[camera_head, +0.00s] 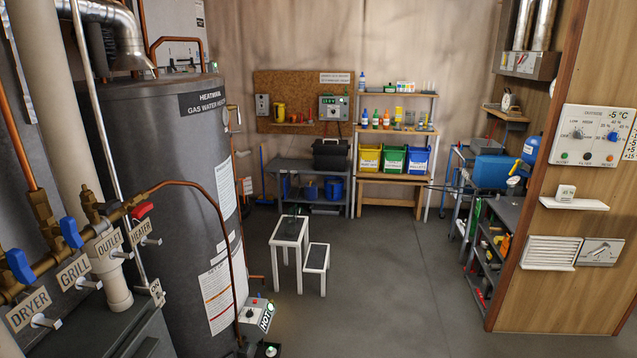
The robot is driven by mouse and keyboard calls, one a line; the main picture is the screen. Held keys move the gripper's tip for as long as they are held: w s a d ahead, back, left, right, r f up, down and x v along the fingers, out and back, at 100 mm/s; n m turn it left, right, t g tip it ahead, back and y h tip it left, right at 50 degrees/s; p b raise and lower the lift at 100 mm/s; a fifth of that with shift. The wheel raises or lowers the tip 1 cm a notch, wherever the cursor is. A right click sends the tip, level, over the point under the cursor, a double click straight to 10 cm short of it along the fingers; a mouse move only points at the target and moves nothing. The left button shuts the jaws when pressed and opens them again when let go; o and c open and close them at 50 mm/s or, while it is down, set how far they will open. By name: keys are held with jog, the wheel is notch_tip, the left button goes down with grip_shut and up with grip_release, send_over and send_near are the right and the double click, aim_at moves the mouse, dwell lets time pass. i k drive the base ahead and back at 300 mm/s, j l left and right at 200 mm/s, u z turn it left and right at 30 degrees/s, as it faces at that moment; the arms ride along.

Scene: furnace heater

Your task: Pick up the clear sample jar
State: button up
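I cannot pick out the clear sample jar for certain. Small pale or see-through containers stand on the top shelf (395,94) of the rack at the back wall, but they are too small to tell apart. The shelf below (395,130) holds several coloured bottles (386,119) and a greyish container (410,119) that could be a jar. My gripper is not in view, so its state does not show.
Yellow (369,158), green (392,160) and blue (417,160) bins sit under the shelves. A white step stool (290,231) stands mid-floor. A tall grey water heater (172,150) and pipes fill the left; a wooden panel (560,290) stands right. The floor (400,270) between is clear.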

aim_at(290, 227)
jog(key=i, duration=2.1)
jog(key=i+u, duration=0.15)
jog(key=i, duration=0.4)
jog(key=i+l+u, duration=0.15)
jog(key=i, duration=0.35)
jog(key=i+l+u, duration=0.15)
jog(key=i, duration=0.35)
jog(key=i+l+u, duration=0.15)
jog(key=i+l, duration=0.15)
jog(key=i, duration=0.25)
jog(key=i+l+u, duration=0.35)
jog(key=i+u, duration=0.15)
